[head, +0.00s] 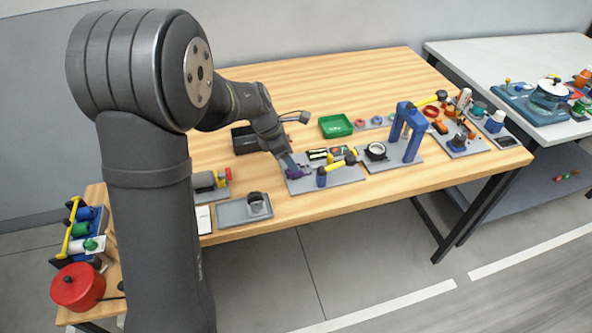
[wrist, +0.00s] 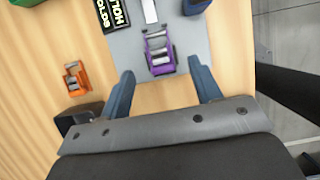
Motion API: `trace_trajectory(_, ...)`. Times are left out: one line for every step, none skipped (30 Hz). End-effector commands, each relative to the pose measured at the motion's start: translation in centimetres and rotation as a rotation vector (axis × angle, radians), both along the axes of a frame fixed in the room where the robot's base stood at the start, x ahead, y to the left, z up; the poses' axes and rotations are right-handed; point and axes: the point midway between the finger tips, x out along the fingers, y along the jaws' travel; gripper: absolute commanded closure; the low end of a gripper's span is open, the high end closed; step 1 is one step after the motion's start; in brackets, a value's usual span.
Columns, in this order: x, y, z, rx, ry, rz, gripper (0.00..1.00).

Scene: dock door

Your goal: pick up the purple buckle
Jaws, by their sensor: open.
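The purple buckle (wrist: 160,54) lies on a grey plate (wrist: 188,36), near its edge, in the wrist view. A pale strap or bar runs up from it. In the head view the purple buckle (head: 298,173) shows small and partly hidden by my gripper (head: 289,163) at the left part of the plate (head: 347,177). In the wrist view my gripper (wrist: 160,70) is open and empty. Its two blue-grey fingers stand apart, left and right of the buckle, with the buckle a little beyond the middle of the gap. I see no contact.
A dark lettered panel (wrist: 112,14) and a blue object (wrist: 195,5) stand close on the plate. An orange buckle-like piece (wrist: 76,78) lies on the wood to the left. A blue arch (head: 407,132) and a green tray (head: 336,126) stand farther off. Bare wood lies below the plate.

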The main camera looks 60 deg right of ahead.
Motion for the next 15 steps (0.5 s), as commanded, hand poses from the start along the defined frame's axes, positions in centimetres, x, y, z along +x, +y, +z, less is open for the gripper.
trace_trajectory(-0.1,-0.1,-0.6,0.002,0.001,-0.001,0.42)
trace_trajectory(-0.2,-0.2,-0.9,0.002,0.001,-0.001,0.42)
trace_trajectory(-0.3,-0.3,-1.5,0.003,0.001,-0.001,0.42)
trace_trajectory(-0.4,-0.4,-2.0,0.004,0.001,-0.002,0.42)
trace_trajectory(-0.5,-0.6,-2.5,0.003,0.001,-0.001,0.42)
trace_trajectory(-0.7,-0.7,-3.0,0.003,0.001,-0.001,0.42)
trace_trajectory(-0.8,-0.9,-3.5,0.003,0.001,-0.001,0.42)
trace_trajectory(-0.9,-1.0,-3.8,0.003,0.001,-0.001,0.42)
trace_trajectory(-1.0,-1.1,-4.1,0.001,0.000,0.000,0.42)
trace_trajectory(-1.1,-1.2,-4.3,0.001,0.000,0.000,0.42)
trace_trajectory(-1.1,-1.2,-4.4,0.000,0.000,0.000,0.42)
trace_trajectory(-1.1,-1.2,-4.4,0.000,0.000,0.000,0.42)
trace_trajectory(-1.1,-1.2,-4.4,0.000,0.000,0.000,0.42)
trace_trajectory(-1.1,-1.2,-4.4,0.000,0.000,0.000,0.42)
trace_trajectory(-1.1,-1.2,-4.4,0.000,0.000,0.000,0.42)
